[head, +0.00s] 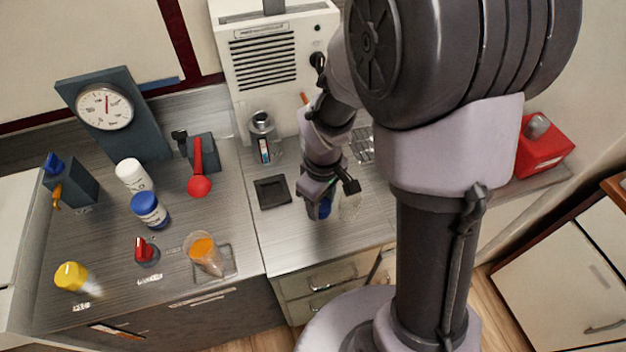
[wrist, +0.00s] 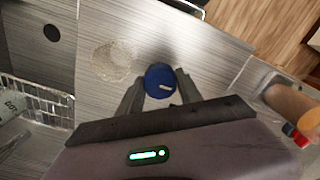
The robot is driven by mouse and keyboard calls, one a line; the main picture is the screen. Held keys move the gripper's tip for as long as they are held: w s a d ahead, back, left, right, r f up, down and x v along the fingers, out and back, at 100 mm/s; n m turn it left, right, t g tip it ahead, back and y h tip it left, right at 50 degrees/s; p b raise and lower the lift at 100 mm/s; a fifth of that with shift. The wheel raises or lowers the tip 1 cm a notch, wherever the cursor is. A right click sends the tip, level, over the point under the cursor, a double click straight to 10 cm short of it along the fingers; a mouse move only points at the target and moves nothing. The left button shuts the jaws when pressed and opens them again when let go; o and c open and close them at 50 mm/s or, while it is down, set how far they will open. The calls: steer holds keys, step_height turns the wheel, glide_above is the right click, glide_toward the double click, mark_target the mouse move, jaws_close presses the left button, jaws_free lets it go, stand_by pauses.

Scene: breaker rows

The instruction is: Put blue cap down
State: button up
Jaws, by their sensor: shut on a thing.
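The blue cap (wrist: 160,80) sits between the two fingers of my gripper (wrist: 160,92) in the wrist view, with a pale mark on its top. In the head view only part of the blue cap (head: 324,208) shows below my gripper (head: 320,203), over the front of the right-hand counter (head: 292,243). My gripper is shut on the cap. I cannot tell whether the cap touches the counter. A jar with a blue lid (head: 150,209) stands apart on the left counter.
A clear round item (wrist: 112,60) lies beside the cap. A wire basket (wrist: 38,102) is at the wrist view's left. A black square pad (head: 272,192) lies left of my gripper. An orange-filled beaker (head: 205,254) stands on the left counter. Bare counter lies in front of the pad.

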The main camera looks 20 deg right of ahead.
steer(key=shift+w+d+f+b, duration=0.1)
steer(key=shift+w+f+b, duration=0.15)
steer(key=shift+f+b, duration=0.55)
steer(key=shift+w+f+b, duration=0.2)
steer(key=shift+f+b, duration=0.2)
steer(key=shift+f, duration=0.75)
steer(key=o, duration=1.3)
steer(key=shift+c, duration=0.2)
step_height(320, 180, up, 12)
steer(key=p, duration=0.5)
steer(key=shift+r, duration=0.1)
steer(key=s+a+r+m+t+y, duration=0.1)
steer(key=s+a+r+m+t, duration=0.1)
steer(key=s+r+m, duration=0.3)
steer(key=s+a+r+m+t+y, duration=0.1)
steer(key=s+a+r+m+t, duration=0.1)
steer(key=s+r+m, duration=0.4)
step_height(320, 180, up, 5)
steer(key=shift+s+a+t, duration=0.35)
steer(key=shift+s+t, duration=0.4)
steer(key=shift+t, duration=0.15)
